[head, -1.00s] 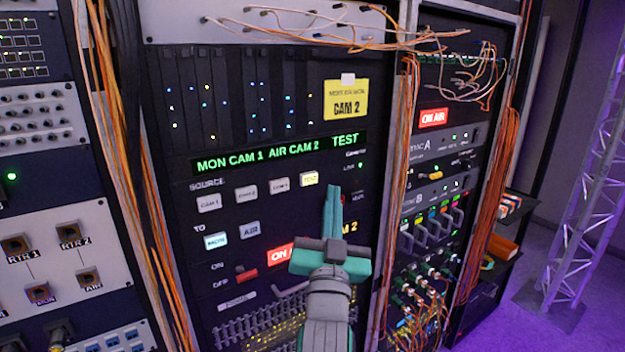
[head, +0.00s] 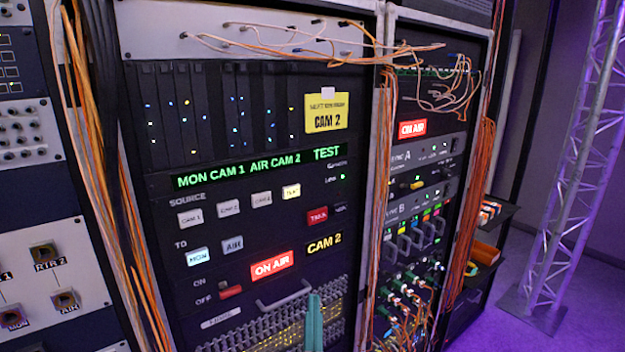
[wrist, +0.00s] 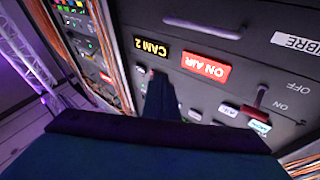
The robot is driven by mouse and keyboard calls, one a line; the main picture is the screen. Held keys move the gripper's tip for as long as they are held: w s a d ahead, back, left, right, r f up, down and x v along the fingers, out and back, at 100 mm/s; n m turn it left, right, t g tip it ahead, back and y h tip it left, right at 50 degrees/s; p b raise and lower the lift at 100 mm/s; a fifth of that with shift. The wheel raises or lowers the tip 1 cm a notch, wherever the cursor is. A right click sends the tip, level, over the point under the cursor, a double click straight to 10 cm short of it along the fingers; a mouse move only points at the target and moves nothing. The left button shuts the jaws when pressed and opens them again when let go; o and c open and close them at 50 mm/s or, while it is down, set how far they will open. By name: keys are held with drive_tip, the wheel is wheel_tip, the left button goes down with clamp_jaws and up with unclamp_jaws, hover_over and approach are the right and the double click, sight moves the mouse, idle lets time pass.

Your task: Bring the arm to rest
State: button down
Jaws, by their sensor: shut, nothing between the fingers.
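My gripper (head: 313,318) shows at the bottom edge of the head view, its teal fingers together and empty, in front of the rack panel. In the wrist view the shut fingers (wrist: 160,98) point towards the same panel, which appears upside down. The routing panel (head: 200,270) has a green readout (head: 258,167) saying MON CAM 1, AIR CAM 2, TEST. The TEST source button (head: 291,191) and MON button (head: 197,256) are lit. A red TAKE button (head: 317,216) sits to the right. I cannot tell the exact gap between fingers and panel.
Orange cable bundles (head: 105,200) run down the rack's left side. More cables (head: 382,220) hang between the racks, and loose ones (head: 300,40) cross the top. A drawer-like handle (head: 283,296) juts below the ON AIR sign (head: 272,264). A truss tower (head: 575,190) stands on purple floor at right.

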drive_tip(key=s+f+n+g, duration=0.1)
drive_tip(key=s+f+g, duration=0.2)
drive_tip(key=s+f, duration=1.7)
drive_tip(key=s+f+g, duration=0.1)
drive_tip(key=s+f, duration=0.2)
drive_tip(key=s, duration=0.7)
drive_tip(key=s+f+n+g, duration=0.1)
drive_tip(key=s+f, duration=0.3)
drive_tip(key=s, duration=0.7)
drive_tip(key=shift+g, duration=0.6)
